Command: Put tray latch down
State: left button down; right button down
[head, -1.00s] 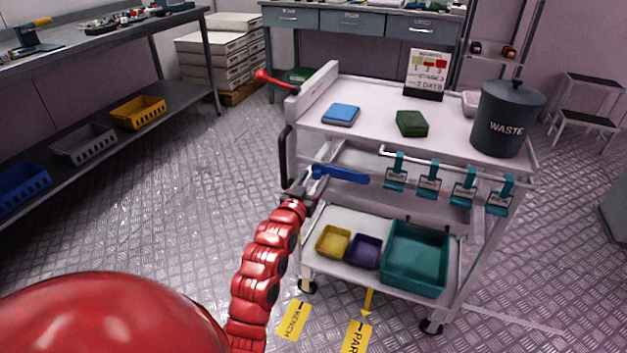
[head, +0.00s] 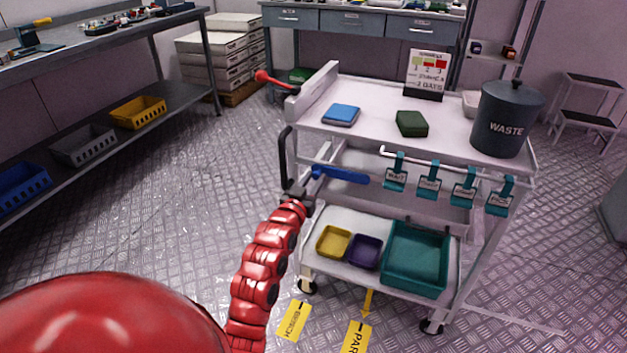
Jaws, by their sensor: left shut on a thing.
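A blue lever-shaped piece (head: 342,175), which looks like the tray latch, shows at the near left side of the white cart, below its top shelf. It lies nearly level, its right end slightly lower. My left gripper (head: 304,191) is at the left end of this piece, beside the lower end of the cart's black handle (head: 284,158). It is shut on what looks like the blue latch; the contact is small and partly hidden. My right gripper is not in view.
The cart's top (head: 375,112) bears a blue pad (head: 341,115), a green block (head: 411,124) and a waste bin (head: 504,120). Teal tags hang from its rail (head: 440,164). The bottom shelf holds yellow (head: 333,241), purple (head: 364,251) and teal trays (head: 415,260). Left floor is clear.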

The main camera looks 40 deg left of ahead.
pick_arm(q)
jog(key=shift+f, duration=0.15)
dwell(0.7)
jog(key=w+d+f+n+b, duration=0.1)
jog(key=w+d+f+n, duration=0.1)
jog(key=d+f+n, duration=1)
jog(key=shift+w+n, duration=0.4)
jog(key=shift+n, duration=2.6)
jog(key=shift+f, duration=0.15)
jog(key=c, duration=0.6)
grip_release()
